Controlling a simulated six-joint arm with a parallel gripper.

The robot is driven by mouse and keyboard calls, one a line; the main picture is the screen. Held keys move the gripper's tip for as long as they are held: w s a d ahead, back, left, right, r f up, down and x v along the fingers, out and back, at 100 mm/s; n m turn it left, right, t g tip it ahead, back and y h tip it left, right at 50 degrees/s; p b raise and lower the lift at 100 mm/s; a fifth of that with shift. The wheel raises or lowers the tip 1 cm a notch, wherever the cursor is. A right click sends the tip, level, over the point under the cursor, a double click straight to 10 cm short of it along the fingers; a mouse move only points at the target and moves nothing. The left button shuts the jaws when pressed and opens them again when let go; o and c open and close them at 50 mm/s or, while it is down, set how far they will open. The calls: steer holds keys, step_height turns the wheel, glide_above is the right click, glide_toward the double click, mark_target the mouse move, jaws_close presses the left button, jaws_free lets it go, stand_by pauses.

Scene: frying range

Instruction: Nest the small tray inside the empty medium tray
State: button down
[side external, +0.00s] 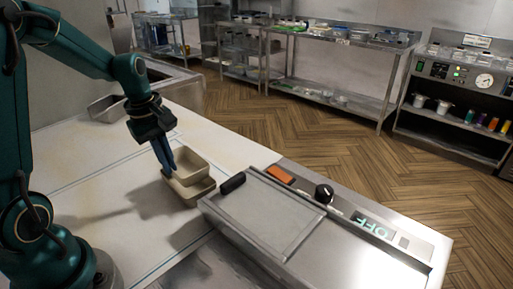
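A beige small tray (192,165) is over a similar beige medium tray (188,196) on the white counter, left of the fryer. The small tray looks slightly tilted and overlaps the medium tray's opening. I cannot tell whether it rests on the medium tray's floor or hangs just above it. My gripper (168,168) points down at the small tray's left wall, its blue fingers close together and apparently shut on that wall. The fingertips and the medium tray's inside are mostly hidden.
A metal fryer with a flat lid (268,212) stands close on the right, with a black handle (232,183), an orange block (280,175) and a knob (324,193). A metal pan (105,108) lies at the counter's back left. The counter's left front is clear.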

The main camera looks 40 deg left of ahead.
steer(key=shift+f, duration=1.1)
stand_by(0.4)
steer(key=c, duration=1)
jaws_free()
steer(key=shift+r, duration=0.1)
step_height(320, 180, up, 6)
steer(key=shift+f, duration=0.1)
